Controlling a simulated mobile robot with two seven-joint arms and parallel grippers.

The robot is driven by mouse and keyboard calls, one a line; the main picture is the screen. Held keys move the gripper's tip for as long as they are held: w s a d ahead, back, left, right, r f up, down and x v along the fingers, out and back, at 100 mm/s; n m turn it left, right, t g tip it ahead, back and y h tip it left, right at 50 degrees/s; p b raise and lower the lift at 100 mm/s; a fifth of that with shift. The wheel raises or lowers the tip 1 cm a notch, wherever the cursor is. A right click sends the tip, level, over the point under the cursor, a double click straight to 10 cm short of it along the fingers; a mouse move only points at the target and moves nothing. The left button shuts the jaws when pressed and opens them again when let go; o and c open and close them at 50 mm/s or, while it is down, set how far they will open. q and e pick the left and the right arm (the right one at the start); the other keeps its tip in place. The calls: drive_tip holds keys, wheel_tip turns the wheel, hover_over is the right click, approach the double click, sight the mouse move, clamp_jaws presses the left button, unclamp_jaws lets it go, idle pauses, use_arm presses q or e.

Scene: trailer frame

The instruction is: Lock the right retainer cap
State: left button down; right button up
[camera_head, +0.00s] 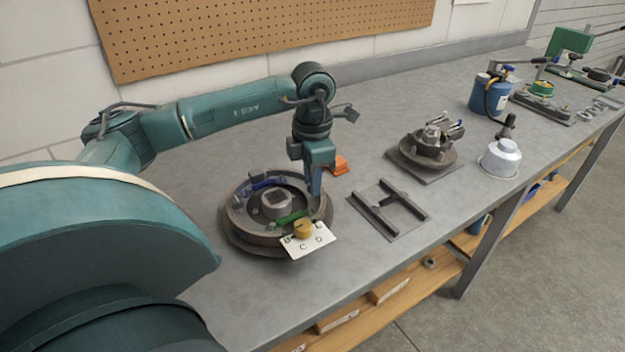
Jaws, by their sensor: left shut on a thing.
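A round brake assembly (236,224) lies on the grey bench, with a square hub (276,204) in its middle. A blue part (262,184) sits at its back and a green part (292,217) at its front. My left gripper (315,190) points straight down at the right side of the assembly, inside or just over its rim. It is shut on a small part there that the fingers hide. I cannot make out the right retainer cap or whether it is locked. My right gripper is not in view.
A yellow knob (303,229) and a white plate (318,241) are at the assembly's front edge. An orange block (338,166) lies behind my gripper. A metal frame (390,208), another hub assembly (428,150), a silver canister (501,158) and a blue bottle (488,97) stand to the right.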

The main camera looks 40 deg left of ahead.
use_arm(q)
drive_tip(key=m+b, duration=0.1)
drive_tip(key=m, duration=0.4)
drive_tip(key=shift+m, duration=0.3)
drive_tip(key=shift+w+m+b, duration=0.1)
drive_tip(key=shift+m+b, duration=0.3)
drive_tip(key=shift+m, duration=1.7)
drive_tip(key=c, duration=1.3)
unclamp_jaws()
drive_tip(key=shift+o, duration=0.2)
drive_tip(key=shift+r, duration=0.15)
wheel_tip(320, 180, up, 13)
drive_tip(key=p, duration=0.2)
